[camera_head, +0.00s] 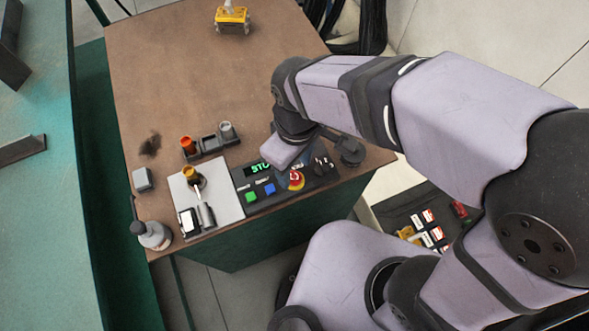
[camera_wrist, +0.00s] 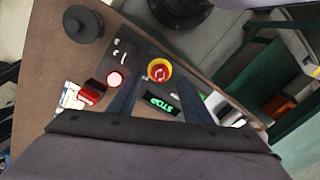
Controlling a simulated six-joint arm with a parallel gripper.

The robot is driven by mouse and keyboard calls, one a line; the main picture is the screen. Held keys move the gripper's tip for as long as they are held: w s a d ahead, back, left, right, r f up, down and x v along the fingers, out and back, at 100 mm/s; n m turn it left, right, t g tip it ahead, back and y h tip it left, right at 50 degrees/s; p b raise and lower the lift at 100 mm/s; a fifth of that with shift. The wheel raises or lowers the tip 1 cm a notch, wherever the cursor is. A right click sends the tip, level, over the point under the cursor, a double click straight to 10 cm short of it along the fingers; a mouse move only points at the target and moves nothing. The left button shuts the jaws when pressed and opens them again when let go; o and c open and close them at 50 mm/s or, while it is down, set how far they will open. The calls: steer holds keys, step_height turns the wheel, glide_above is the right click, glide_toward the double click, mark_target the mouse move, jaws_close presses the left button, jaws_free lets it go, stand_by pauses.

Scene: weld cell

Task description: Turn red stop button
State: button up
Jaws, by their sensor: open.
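The red stop button (camera_head: 296,180) sits in a yellow ring on the dark control panel (camera_head: 291,198), near the front edge of the brown table. The button also shows in the wrist view (camera_wrist: 159,70), near the upper middle. My gripper (camera_head: 290,155) is over the panel, close to the button in the head view; its fingertips are hard to make out there. In the wrist view my gripper (camera_wrist: 159,82) is open, its two dark fingers spread on either side of the button's line. I cannot tell whether they touch it.
Green (camera_head: 251,197) and blue (camera_head: 270,188) buttons are beside the stop button. A round black part (camera_head: 350,151) stands to its right. A grey plate (camera_head: 225,205) with tools, a small holder (camera_head: 207,146) and a bottle (camera_head: 154,235) are left. The table's back is largely clear.

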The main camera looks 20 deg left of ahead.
mark_target(295, 177)
steer(key=shift+f, duration=1.6)
